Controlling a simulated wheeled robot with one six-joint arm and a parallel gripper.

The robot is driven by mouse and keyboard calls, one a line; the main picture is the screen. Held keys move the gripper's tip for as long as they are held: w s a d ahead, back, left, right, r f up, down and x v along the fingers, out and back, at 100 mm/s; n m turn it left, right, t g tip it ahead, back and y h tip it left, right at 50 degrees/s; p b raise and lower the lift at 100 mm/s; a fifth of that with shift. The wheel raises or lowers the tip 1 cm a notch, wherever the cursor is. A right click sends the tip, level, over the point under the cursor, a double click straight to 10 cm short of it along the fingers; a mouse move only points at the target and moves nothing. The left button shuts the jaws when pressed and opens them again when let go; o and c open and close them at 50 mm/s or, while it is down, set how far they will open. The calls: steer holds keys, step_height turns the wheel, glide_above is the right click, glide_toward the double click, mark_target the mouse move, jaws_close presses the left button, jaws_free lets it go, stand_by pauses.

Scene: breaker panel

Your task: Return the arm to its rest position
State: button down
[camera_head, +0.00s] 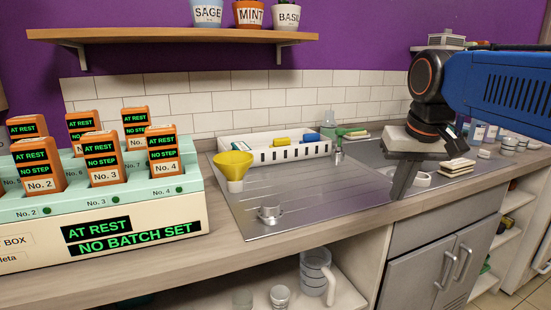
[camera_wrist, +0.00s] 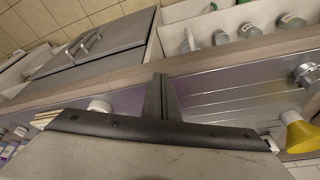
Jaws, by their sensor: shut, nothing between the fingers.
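My gripper (camera_head: 402,182) hangs at the end of my blue arm on the right of the head view, pointing down over the front right part of the sink area. Its fingers are together and empty. In the wrist view the shut fingers (camera_wrist: 161,97) stand in the middle, above the steel drainboard and near the counter's front edge. No object touches the fingers in either view. The box (camera_head: 120,222) at the left holds several orange handsets, and its displays read "AT REST" and "NO BATCH SET".
A white rack (camera_head: 274,152) and tap (camera_head: 338,150) are behind. A shelf (camera_head: 170,36) with pots is above.

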steer(key=s+d+f, duration=0.1)
steer(key=s+f, duration=0.7)
steer(key=f, duration=0.2)
steer(key=s+d+f+t, duration=0.1)
steer(key=s+f, duration=0.7)
steer(key=f, duration=0.3)
steer(key=shift+s+n, duration=0.15)
steer(key=shift+n, duration=0.15)
